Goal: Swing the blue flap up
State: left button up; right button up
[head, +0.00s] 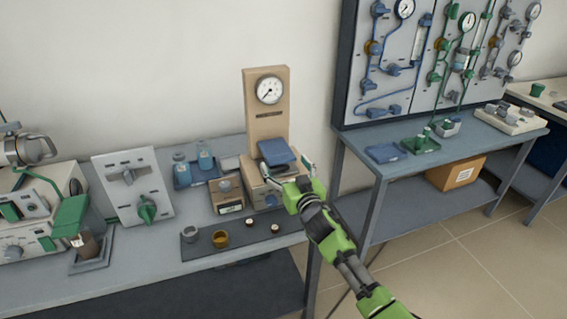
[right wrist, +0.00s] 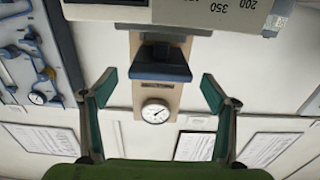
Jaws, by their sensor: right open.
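The blue flap (head: 277,152) is a dark blue plate on the front of a beige upright stand (head: 267,108) with a round gauge, on the left bench. It looks tilted, above the stand's box-shaped base. In the right wrist view the blue flap (right wrist: 160,62) shows ahead, between and beyond the fingers. My right gripper (head: 289,174) is open and empty, just in front of the flap and base, with a finger to either side. Its open fingers also show in the right wrist view (right wrist: 160,88). Whether they touch anything cannot be told. My left gripper is not in view.
A dark mat (head: 245,236) with small cups lies in front of the stand. A small beige box (head: 227,196) stands left of the base, near blue bottles (head: 205,157). A panel with a green knob (head: 146,209) is further left. Another bench (head: 440,160) stands right.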

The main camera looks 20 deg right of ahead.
jog(key=shift+w, duration=0.75)
